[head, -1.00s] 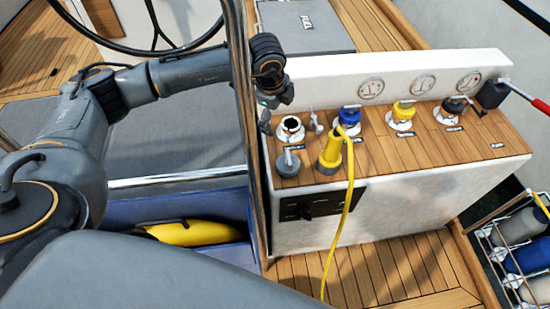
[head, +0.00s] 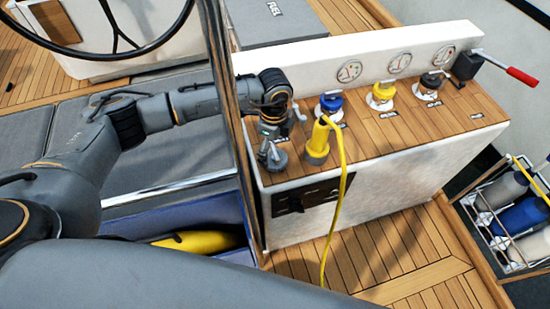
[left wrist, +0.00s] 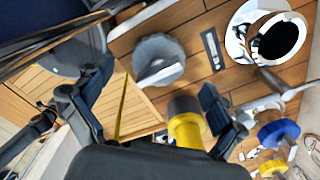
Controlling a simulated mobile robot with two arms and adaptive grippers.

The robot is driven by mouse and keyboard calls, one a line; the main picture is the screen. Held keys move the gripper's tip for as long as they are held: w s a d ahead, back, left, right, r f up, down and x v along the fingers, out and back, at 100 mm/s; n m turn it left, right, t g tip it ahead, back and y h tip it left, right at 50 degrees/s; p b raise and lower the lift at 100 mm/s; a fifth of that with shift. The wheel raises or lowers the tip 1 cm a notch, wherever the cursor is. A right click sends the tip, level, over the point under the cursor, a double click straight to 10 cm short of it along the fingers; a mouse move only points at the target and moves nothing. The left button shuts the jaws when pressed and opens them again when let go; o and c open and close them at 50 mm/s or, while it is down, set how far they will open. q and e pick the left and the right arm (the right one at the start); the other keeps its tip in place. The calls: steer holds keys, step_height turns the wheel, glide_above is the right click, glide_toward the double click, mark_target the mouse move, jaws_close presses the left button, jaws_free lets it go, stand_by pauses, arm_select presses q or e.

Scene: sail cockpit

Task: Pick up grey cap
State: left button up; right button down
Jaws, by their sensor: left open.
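The grey cap (head: 277,158) sits on the wooden top of the white console, at its near left corner. In the left wrist view the cap (left wrist: 158,60) is a round grey knob with a raised grip, in front of the jaws. My left gripper (head: 270,138) is just above and behind the cap in the head view, pointing down. In the left wrist view its fingers (left wrist: 150,88) are spread and empty, apart from the cap. My right gripper is not in view.
A yellow plug with a cable (head: 319,140) stands close right of the cap. An open metal-rimmed filler (left wrist: 277,40) is near in the left wrist view. Blue (head: 331,103) and yellow (head: 382,94) fittings stand further right. A dark post (head: 228,130) rises left of the console.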

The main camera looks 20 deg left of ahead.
arm_select(q)
step_height(320, 180, down, 4)
steer(key=shift+d+f+p, duration=0.15)
steer(key=shift+f+p, duration=0.1)
steer(key=shift+p, duration=0.15)
steer(key=shift+c, duration=0.2)
steer(key=c, duration=1.3)
